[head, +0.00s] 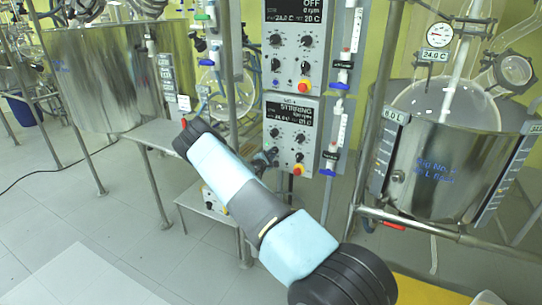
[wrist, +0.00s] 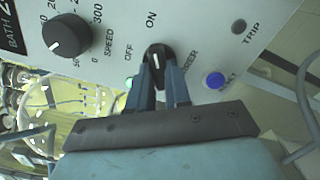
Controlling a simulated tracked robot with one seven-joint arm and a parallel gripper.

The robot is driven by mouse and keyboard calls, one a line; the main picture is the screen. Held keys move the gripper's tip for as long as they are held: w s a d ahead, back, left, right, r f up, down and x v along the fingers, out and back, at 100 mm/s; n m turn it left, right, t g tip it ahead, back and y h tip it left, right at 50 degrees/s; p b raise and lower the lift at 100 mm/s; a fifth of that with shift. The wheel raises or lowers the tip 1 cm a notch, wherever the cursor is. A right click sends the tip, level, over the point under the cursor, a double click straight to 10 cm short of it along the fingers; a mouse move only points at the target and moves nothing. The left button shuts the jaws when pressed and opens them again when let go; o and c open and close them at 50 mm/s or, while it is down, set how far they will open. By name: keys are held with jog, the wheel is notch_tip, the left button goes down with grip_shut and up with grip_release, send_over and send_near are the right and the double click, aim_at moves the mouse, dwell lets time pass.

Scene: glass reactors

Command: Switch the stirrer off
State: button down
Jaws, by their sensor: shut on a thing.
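The lower control box (head: 291,133) hangs on the frame, and its display (head: 291,111) reads STIRRING. In the wrist view its panel fills the top. The black stirrer switch knob (wrist: 157,55) sits between the ON and OFF labels, and its white line points roughly up toward ON. My gripper (wrist: 160,82) is shut on this knob, one finger on each side. In the head view my gripper (head: 264,159) is at the box's lower left, small and partly hidden by my arm.
A black speed knob (wrist: 66,35) and a blue button (wrist: 214,80) flank the switch. A second control box (head: 293,42) reading OFF hangs above. A steel vessel (head: 440,165) stands to the right. A red emergency button (head: 297,169) is at the box's lower right.

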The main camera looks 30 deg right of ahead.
jog(key=shift+n, duration=0.3)
jog(key=shift+f+n, duration=0.1)
jog(key=shift+n, duration=5.5)
jog(key=shift+a, duration=0.1)
jog(key=c, duration=1.1)
grip_release()
jog(key=shift+o, duration=0.2)
jog(key=v, duration=1.3)
jog(key=shift+s+a, duration=0.2)
jog(key=shift+s, duration=0.05)
